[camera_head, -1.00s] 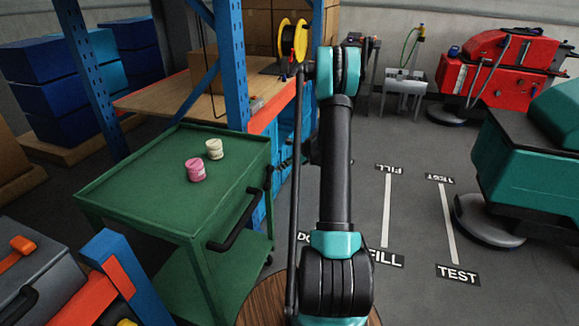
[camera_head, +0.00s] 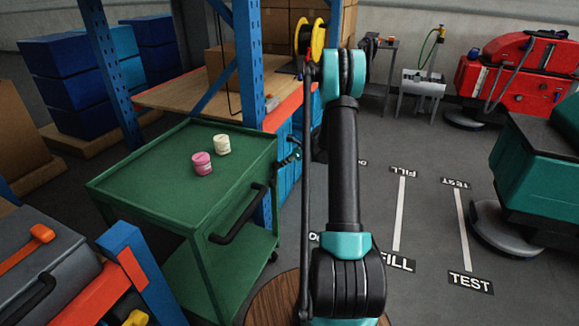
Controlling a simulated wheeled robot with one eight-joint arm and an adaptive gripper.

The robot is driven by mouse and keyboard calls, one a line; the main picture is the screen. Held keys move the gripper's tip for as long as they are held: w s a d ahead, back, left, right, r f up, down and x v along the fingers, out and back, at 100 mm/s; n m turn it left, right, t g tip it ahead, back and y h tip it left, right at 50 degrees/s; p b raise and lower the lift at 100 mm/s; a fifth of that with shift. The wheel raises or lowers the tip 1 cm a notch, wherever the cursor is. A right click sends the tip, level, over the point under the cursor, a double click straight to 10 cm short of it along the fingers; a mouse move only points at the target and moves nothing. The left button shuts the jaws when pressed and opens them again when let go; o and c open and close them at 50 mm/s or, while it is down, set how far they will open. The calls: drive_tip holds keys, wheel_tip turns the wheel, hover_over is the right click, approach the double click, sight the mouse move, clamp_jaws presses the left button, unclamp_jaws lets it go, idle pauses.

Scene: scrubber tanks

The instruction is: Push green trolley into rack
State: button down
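The green trolley (camera_head: 140,177) stands at left centre, with a flat rimmed top, a lower shelf and a black handle (camera_head: 240,216) on its near right side. A pink tub (camera_head: 203,163) and a cream tub (camera_head: 222,145) stand on its top. The rack has blue posts (camera_head: 250,75), orange beams and a wooden shelf (camera_head: 185,93); it stands just behind the trolley. My gripper (camera_head: 286,160) shows small and dark beside the trolley's right edge, partly hidden by my arm. I cannot tell whether it touches the trolley or how its fingers stand.
An orange-and-blue rack end (camera_head: 128,262) and a grey case (camera_head: 40,265) stand close at the near left. A teal scrubber (camera_head: 545,175) stands at right, a red one (camera_head: 520,70) behind. The marked floor (camera_head: 430,220) between is clear.

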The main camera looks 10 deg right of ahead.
drive_tip(key=w+a, duration=1.1)
drive_tip(key=a, duration=0.4)
drive_tip(key=shift+a, duration=0.15)
drive_tip(key=shift+w+a+r, duration=0.1)
drive_tip(key=shift+w+r, duration=0.05)
